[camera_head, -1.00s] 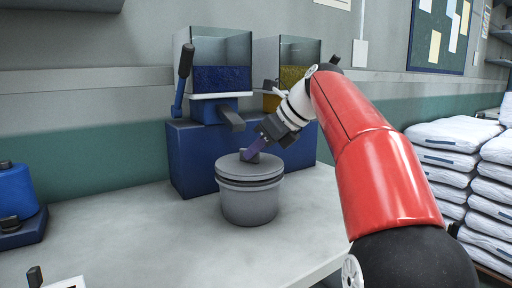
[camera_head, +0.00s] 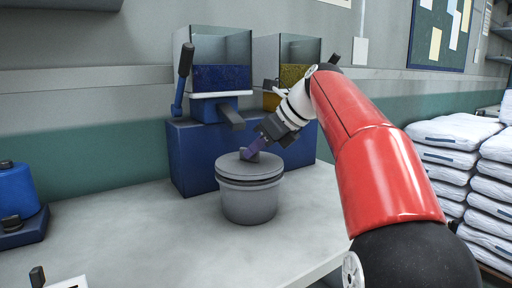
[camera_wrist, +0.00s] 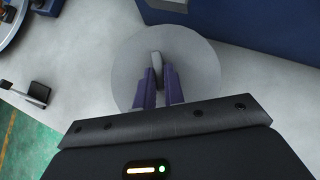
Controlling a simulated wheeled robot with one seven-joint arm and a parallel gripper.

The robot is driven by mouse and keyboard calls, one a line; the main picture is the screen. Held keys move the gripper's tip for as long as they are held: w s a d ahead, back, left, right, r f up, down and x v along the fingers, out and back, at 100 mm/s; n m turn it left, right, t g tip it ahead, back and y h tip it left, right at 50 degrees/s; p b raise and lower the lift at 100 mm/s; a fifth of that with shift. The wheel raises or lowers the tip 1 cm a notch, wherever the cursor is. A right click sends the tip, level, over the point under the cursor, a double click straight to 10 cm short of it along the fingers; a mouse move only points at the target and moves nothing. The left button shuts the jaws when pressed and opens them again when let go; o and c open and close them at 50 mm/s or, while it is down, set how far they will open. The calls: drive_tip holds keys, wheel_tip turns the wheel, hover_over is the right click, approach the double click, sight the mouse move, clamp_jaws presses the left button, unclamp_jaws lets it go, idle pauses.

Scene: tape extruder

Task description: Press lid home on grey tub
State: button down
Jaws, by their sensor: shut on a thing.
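The grey tub (camera_head: 248,205) stands upright on the table. Its grey lid (camera_head: 240,171) sits on top, level as far as I can tell, with a dark line showing just under its edge. In the wrist view the round lid (camera_wrist: 195,60) fills the middle. My gripper (camera_head: 250,152) reaches down from the upper right and is shut on the lid's knob. The wrist view shows the purple fingers (camera_wrist: 158,84) on either side of the knob (camera_wrist: 157,62). The lid hides the inside of the tub.
A blue machine base (camera_head: 190,160) with two clear hoppers of blue (camera_head: 222,78) and yellow granules stands right behind the tub. A blue container (camera_head: 14,190) stands at the left. White sacks (camera_head: 455,132) are stacked at the right.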

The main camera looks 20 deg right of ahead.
drive_tip(key=shift+f+b, duration=0.4)
drive_tip(key=shift+f, duration=0.4)
drive_tip(key=c, duration=1.4)
unclamp_jaws()
drive_tip(key=p+v, duration=0.2)
drive_tip(key=v, duration=0.5)
drive_tip(key=shift+s+d+r, duration=0.25)
